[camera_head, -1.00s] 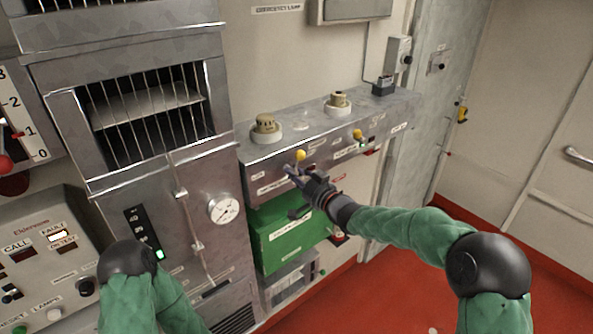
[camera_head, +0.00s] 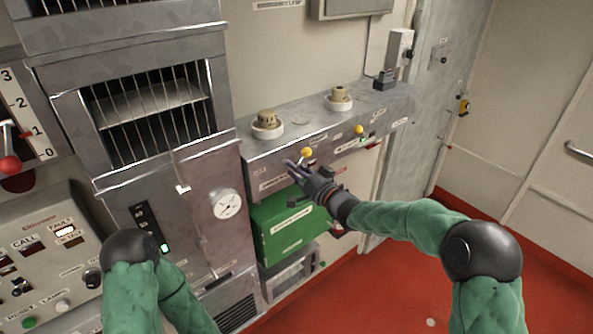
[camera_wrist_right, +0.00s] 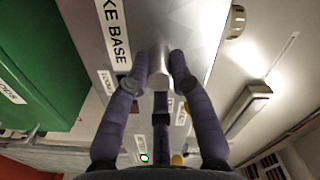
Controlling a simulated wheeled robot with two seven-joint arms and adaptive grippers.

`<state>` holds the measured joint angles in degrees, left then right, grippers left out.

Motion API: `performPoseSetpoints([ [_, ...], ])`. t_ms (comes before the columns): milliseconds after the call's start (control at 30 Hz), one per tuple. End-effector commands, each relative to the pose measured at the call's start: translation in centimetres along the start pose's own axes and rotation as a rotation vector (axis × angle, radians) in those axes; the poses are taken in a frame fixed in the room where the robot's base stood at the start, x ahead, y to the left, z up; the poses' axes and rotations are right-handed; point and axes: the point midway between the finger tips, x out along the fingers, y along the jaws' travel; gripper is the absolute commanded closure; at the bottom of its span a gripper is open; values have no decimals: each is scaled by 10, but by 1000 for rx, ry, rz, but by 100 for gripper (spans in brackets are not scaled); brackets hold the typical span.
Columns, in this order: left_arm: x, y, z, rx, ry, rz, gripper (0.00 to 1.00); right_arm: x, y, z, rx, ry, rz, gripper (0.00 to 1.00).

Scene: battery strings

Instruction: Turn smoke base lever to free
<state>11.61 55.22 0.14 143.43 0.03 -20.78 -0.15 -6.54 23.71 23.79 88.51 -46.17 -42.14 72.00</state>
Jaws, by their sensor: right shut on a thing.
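In the right wrist view, the fingers (camera_wrist_right: 160,68) are closed around a pale lever part beside the "...KE BASE" label (camera_wrist_right: 114,30) and a "LOCK" label (camera_wrist_right: 107,82). The fingers hide much of the lever. My left arm shows at the bottom left of the head view, but its gripper does not.
A second yellow-knobbed lever (camera_head: 359,129) sits farther right on the same panel box (camera_head: 330,127). Two round sockets stand on top of the box. A green box (camera_head: 288,228) is below it. Red floor is clear at right.

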Motion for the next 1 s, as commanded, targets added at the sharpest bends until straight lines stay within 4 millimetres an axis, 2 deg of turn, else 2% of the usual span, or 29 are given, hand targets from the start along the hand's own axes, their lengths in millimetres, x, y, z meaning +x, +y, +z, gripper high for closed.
performPoseSetpoints([
  [167,0,0,0,0,0,0,56,0,0,-1,-1,2,0,100],
  [200,0,0,0,0,0,0,56,0,0,-1,-2,2,0,74],
  [267,0,0,0,0,0,0,56,0,0,-1,-2,1,0,57],
  [300,0,0,0,0,0,0,56,0,0,-1,-2,1,0,53],
  [600,0,0,0,0,0,0,56,0,0,0,-2,0,0,53],
  [733,0,0,0,0,0,0,56,-7,0,-1,-2,0,1,53],
  [867,0,0,0,0,0,0,56,-24,0,-1,-3,1,1,53],
  [1000,0,0,0,0,0,0,56,-51,0,-2,-2,4,1,53],
])
